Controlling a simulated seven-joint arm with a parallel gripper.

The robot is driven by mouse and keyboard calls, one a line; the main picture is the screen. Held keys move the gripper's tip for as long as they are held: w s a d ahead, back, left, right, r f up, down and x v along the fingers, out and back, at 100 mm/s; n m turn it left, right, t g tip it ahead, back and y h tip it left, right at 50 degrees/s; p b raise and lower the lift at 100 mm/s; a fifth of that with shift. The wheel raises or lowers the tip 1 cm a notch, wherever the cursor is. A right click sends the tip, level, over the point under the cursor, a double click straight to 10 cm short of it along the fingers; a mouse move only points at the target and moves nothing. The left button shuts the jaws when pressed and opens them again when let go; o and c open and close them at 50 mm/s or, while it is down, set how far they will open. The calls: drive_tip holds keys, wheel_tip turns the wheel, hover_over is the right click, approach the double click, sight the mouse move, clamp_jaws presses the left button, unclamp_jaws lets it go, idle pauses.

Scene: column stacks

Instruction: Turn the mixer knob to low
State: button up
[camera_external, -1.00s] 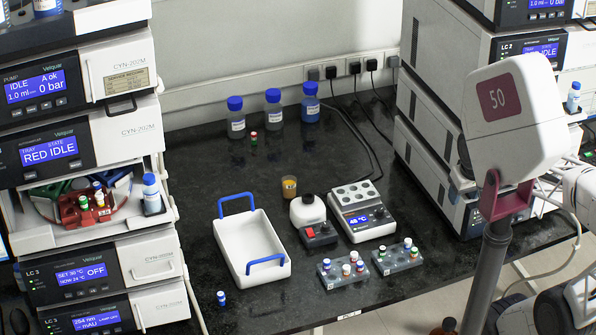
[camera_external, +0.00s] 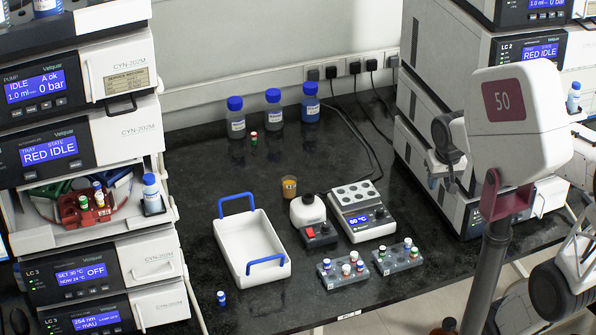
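The mixer (camera_external: 318,240) stands mid-bench as a small dark box with a red switch (camera_external: 311,233) and a white rounded top (camera_external: 307,210). A small dark knob (camera_external: 325,229) sits right of the switch. Its pointer and markings are too small to read. My gripper (camera_external: 449,180) appears at the right as a dark and white end part beside the white arm housing marked 50. It is well right of the mixer, above and apart from it. Its fingers are too small and partly hidden to tell their opening.
A heater block (camera_external: 371,234) with a blue display stands right of the mixer. A white tray with blue handles (camera_external: 231,242) is on its left. Two vial racks (camera_external: 330,280) (camera_external: 388,268) stand in front. An amber-filled beaker (camera_external: 289,187) and capped bottles (camera_external: 236,120) are behind.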

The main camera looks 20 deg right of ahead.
drive_tip(key=w+a+f+m, duration=0.1)
drive_tip(key=w+a+f, duration=0.15)
drive_tip(key=w, duration=0.25)
drive_tip(key=w+a+f+m+g, duration=0.1)
drive_tip(key=w+a+f, duration=0.15)
drive_tip(key=w, duration=0.25)
drive_tip(key=w+a+f+m, duration=0.1)
drive_tip(key=w+a+f, duration=0.15)
drive_tip(key=w, duration=0.25)
drive_tip(key=m+g, duration=0.1)
drive_tip(key=m, duration=0.3)
hover_over(326, 225)
drive_tip(key=f, duration=1.4)
drive_tip(key=shift+s+d+f, duration=0.15)
drive_tip(key=shift+d+f, duration=0.1)
drive_tip(key=shift+d, duration=0.1)
drive_tip(key=shift+w+a+f, duration=0.25)
drive_tip(key=shift+a+f, duration=0.1)
drive_tip(key=shift+f, duration=0.15)
drive_tip(key=shift+f, duration=0.1)
drive_tip(key=shift+f, duration=3.75)
drive_tip(key=shift+c, duration=0.2)
